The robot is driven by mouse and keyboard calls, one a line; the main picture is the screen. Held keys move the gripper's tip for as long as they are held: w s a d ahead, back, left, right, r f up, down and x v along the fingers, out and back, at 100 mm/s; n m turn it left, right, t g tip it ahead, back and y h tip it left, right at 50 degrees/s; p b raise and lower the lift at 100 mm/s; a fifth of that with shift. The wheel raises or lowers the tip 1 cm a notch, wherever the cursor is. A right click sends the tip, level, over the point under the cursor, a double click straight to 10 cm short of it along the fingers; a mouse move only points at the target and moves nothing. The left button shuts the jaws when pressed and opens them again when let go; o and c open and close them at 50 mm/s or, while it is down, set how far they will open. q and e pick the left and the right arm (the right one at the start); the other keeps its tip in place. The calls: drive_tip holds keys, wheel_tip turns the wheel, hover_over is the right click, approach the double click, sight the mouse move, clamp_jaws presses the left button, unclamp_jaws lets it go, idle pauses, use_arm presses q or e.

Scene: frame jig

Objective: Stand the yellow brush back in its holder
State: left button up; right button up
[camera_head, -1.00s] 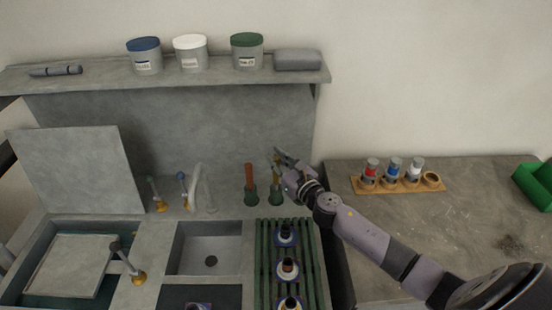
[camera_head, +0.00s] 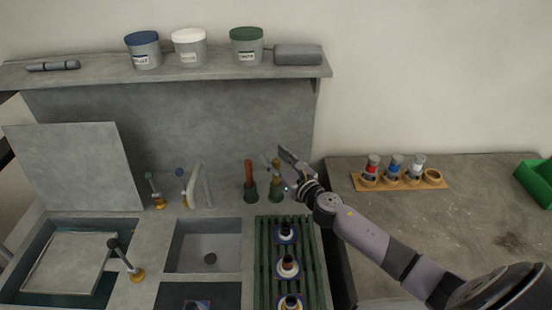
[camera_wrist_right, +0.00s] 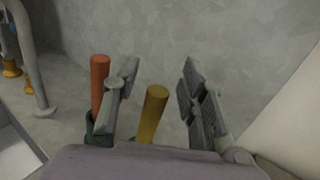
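The yellow brush (camera_head: 275,166) stands about upright, its lower end at a green holder (camera_head: 276,192) behind the slatted rack. Its handle also shows in the right wrist view (camera_wrist_right: 152,112), between the two fingers with gaps on both sides. My right gripper (camera_head: 281,157) is open around the upper handle; it also shows in the right wrist view (camera_wrist_right: 160,75). My left gripper is not in view.
An orange-handled brush (camera_head: 249,173) stands in a neighbouring green holder (camera_head: 251,195), close to one finger. A grey tap (camera_head: 196,185) is to the left. The slatted rack (camera_head: 262,262) with several dark-topped items is in front. A shelf (camera_head: 200,76) with tubs runs above.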

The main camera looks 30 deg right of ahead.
drive_tip(key=shift+s, duration=0.1)
drive_tip(key=shift+s+f, duration=0.1)
drive_tip(key=shift+s, duration=0.25)
drive_tip(key=s+d, duration=0.1)
drive_tip(key=s, duration=1)
drive_tip(key=shift+d, duration=0.1)
